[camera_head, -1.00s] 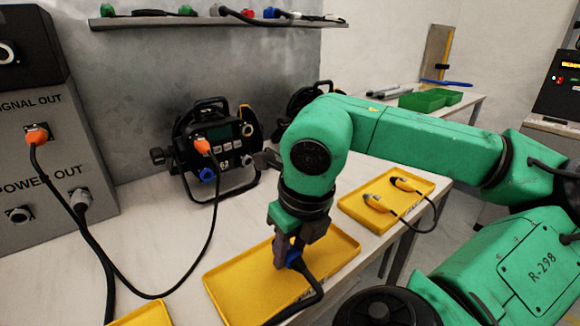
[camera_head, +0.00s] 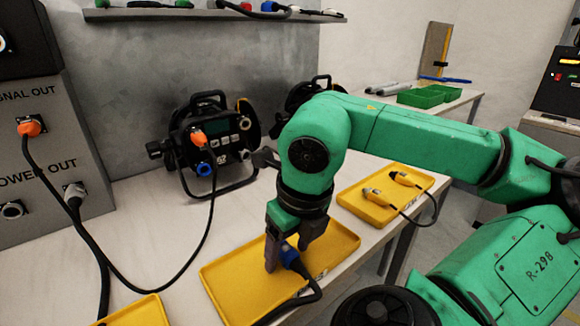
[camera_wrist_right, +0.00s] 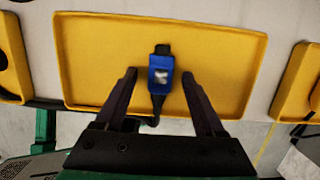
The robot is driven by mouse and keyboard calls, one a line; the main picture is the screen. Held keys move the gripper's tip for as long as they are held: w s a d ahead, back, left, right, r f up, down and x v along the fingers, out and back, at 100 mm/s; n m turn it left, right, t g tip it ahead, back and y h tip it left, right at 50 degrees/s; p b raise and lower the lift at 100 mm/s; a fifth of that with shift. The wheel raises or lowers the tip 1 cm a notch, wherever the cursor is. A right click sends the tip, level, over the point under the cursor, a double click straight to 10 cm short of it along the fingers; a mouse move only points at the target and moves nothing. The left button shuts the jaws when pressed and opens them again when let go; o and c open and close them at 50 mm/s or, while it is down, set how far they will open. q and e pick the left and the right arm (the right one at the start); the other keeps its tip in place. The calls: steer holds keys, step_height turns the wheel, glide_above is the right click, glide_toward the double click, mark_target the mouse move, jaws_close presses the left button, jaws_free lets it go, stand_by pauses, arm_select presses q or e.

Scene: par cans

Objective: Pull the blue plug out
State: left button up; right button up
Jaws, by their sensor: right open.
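The blue plug (camera_head: 289,254) on a black cable lies in or just above the middle yellow tray (camera_head: 228,284). In the right wrist view the blue plug (camera_wrist_right: 161,75) shows between the spread fingers of my right gripper (camera_wrist_right: 160,92), with a gap on each side. My right gripper (camera_head: 287,250) is open, points down over the tray and partly hides the plug in the head view. The par can (camera_head: 213,150) on the table has an orange plug (camera_head: 198,137) and a blue socket (camera_head: 204,169) on its panel. My left gripper is not in view.
A grey power box (camera_head: 45,160) with an orange plug (camera_head: 30,127) stands at the left. Its cables hang over the table. A shelf (camera_head: 215,15) runs along the wall. A second par can stands behind my arm.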

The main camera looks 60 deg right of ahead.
mark_target(301, 267)
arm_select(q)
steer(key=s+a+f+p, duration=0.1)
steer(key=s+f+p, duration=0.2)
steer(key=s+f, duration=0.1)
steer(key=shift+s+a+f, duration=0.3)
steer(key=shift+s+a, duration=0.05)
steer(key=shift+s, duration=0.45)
arm_select(e)
steer(key=v, duration=1.4)
steer(key=shift+r, duration=0.25)
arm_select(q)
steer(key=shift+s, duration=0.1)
arm_select(e)
steer(key=shift+s, duration=0.1)
